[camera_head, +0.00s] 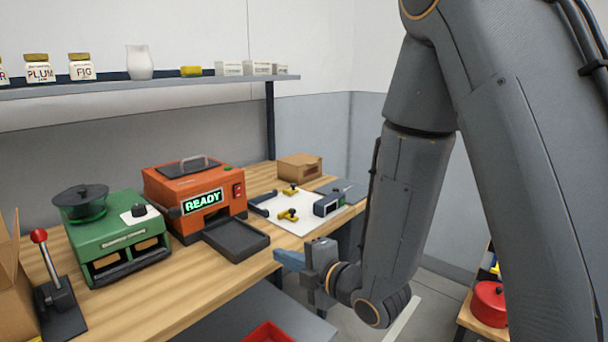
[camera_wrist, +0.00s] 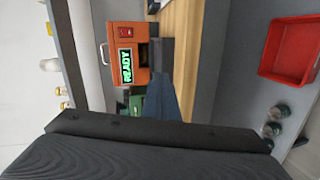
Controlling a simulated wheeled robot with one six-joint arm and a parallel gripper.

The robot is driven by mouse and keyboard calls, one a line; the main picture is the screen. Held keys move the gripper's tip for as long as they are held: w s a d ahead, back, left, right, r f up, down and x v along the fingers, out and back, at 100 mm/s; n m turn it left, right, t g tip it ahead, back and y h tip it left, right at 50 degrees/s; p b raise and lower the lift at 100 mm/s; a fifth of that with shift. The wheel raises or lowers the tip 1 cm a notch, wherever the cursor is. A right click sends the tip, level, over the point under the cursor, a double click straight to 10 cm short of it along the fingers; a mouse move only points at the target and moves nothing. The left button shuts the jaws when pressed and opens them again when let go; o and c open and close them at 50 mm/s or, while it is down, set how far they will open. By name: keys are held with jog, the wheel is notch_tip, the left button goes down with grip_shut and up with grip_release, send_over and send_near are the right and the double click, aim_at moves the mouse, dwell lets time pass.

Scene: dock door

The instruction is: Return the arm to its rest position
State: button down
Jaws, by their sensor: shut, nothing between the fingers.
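My arm hangs down across the right half of the head view, bent at its joints. My gripper (camera_head: 290,260) is at its lower end, near the front edge of the wooden workbench (camera_head: 180,306) and pointing left. Its blue fingers are together and hold nothing. In the wrist view the fingers of my gripper (camera_wrist: 163,95) show as one narrow dark blue shape, pointing toward the orange machine (camera_wrist: 130,53). The gripper appears apart from the machine and its dark tray (camera_head: 236,239).
The orange machine (camera_head: 196,203) shows READY. A green machine (camera_head: 115,235), a red-knobbed lever (camera_head: 55,285) and a white board (camera_head: 290,218) with yellow-handled parts stand on the bench. A red bin (camera_head: 268,333) is below. A red pot (camera_head: 488,303) stands at right. A shelf with jars runs above.

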jog(key=s+d+f+m+g+h, duration=0.1)
jog(key=d+f+m+g+h, duration=0.15)
jog(key=d+m+h, duration=0.4)
jog(key=s+d+f+m+g+h, duration=0.25)
jog(key=d+m, duration=0.45)
jog(key=d, duration=0.4)
jog(key=s+d+m+g, duration=0.3)
jog(key=s+m, duration=0.3)
jog(key=s, duration=0.1)
jog(key=s+d+m+g+h, duration=0.1)
jog(key=s+d+m+g, duration=0.2)
jog(key=s+m, duration=0.2)
jog(key=s, duration=0.3)
jog(key=shift+r+m+h, duration=0.3)
jog(key=shift+r+m, duration=0.05)
jog(key=shift+r, duration=0.05)
